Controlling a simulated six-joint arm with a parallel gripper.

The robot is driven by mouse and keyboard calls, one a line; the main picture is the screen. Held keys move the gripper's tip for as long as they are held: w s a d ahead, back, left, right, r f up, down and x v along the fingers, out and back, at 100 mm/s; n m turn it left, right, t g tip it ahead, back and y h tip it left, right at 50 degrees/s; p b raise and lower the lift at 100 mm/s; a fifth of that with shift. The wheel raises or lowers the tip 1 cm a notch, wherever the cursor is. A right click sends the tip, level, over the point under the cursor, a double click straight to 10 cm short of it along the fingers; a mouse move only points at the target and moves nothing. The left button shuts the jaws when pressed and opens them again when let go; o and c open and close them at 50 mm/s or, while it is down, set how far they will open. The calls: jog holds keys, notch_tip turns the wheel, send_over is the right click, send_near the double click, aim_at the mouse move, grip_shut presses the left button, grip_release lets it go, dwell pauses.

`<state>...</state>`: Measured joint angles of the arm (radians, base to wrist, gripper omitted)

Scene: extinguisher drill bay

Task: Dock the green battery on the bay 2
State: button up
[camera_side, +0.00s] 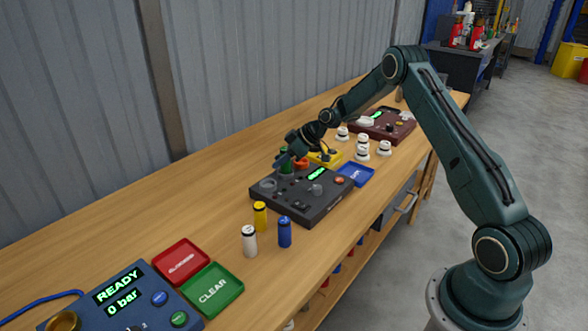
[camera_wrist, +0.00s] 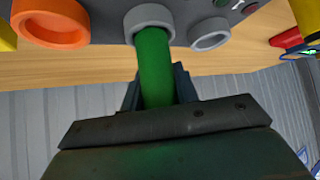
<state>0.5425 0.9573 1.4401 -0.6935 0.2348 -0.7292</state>
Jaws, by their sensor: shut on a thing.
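The green battery (camera_side: 287,166) is upright at the back edge of the dark charger box (camera_side: 322,206). My gripper (camera_side: 284,157) is shut on it from the wall side. In the wrist view the green battery (camera_wrist: 155,65) runs from between my jaws (camera_wrist: 160,92) to a grey ring (camera_wrist: 150,15) on the box. Its end meets that ring; I cannot tell how deep it sits. A second grey ring (camera_wrist: 210,35) beside it is empty, and it also shows in the side view (camera_side: 268,184). I cannot read bay numbers.
An orange ring (camera_wrist: 50,24) and a yellow unit (camera_side: 325,157) stand close by. Yellow (camera_side: 260,216), white (camera_side: 249,241) and blue (camera_side: 285,232) batteries stand in front of the box. A blue tray (camera_side: 356,174) lies to its right. Red (camera_side: 181,262) and green (camera_side: 212,291) trays are nearer.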

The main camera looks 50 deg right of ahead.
jog(key=shift+f, duration=0.65)
dwell(0.7)
jog(key=o, duration=0.8)
jog(key=shift+s+r, duration=0.1)
jog(key=shift+r, duration=0.05)
jog(key=shift+v, duration=5.35)
